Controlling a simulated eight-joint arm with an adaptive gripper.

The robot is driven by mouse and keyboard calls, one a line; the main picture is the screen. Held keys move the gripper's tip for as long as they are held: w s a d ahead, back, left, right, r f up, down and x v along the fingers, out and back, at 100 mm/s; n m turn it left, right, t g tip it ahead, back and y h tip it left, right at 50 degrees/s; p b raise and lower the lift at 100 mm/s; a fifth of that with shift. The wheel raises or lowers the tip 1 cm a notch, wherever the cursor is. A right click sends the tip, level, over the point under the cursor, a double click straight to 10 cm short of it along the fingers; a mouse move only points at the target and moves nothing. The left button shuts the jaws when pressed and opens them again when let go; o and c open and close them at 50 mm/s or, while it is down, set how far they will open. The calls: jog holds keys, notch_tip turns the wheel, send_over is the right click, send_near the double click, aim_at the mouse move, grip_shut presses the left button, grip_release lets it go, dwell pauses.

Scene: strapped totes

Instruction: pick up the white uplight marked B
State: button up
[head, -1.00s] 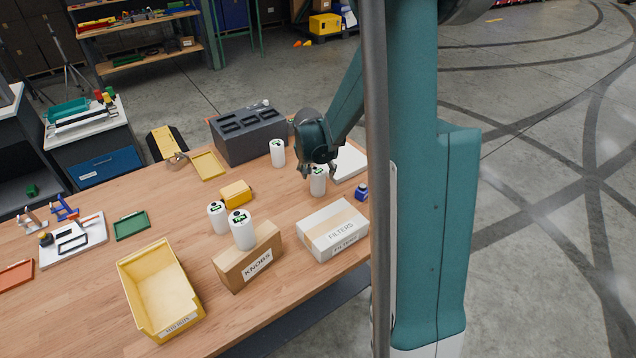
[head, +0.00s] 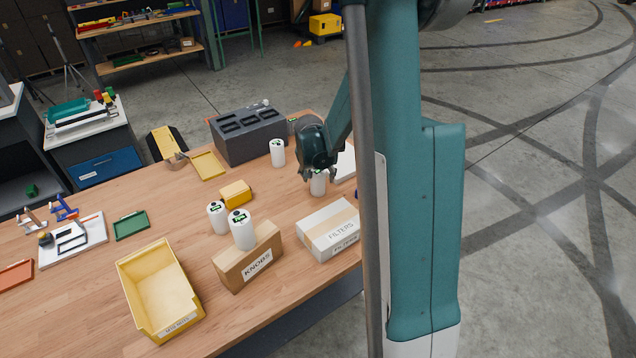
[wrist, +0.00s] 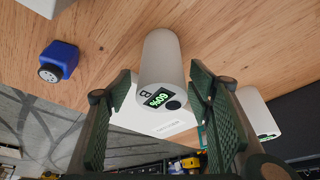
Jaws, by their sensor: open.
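In the wrist view my gripper (wrist: 164,112) is open, with one green-padded finger on each side of the uplight's display end. Gaps show between the pads and the uplight. Other white uplights stand by the dark case (head: 277,153), beside the yellow block (head: 218,218) and on the KNOBS box (head: 242,230).
The FILTERS box (head: 330,228) stands in front of the uplight, near the table edge. A blue object (wrist: 58,62) sits to one side in the wrist view. A dark slotted case (head: 248,137) stands behind. The KNOBS box (head: 248,262) and yellow bin (head: 158,292) are nearer.

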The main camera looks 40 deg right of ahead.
jog(key=shift+x, duration=2)
jog(key=c, duration=1.3)
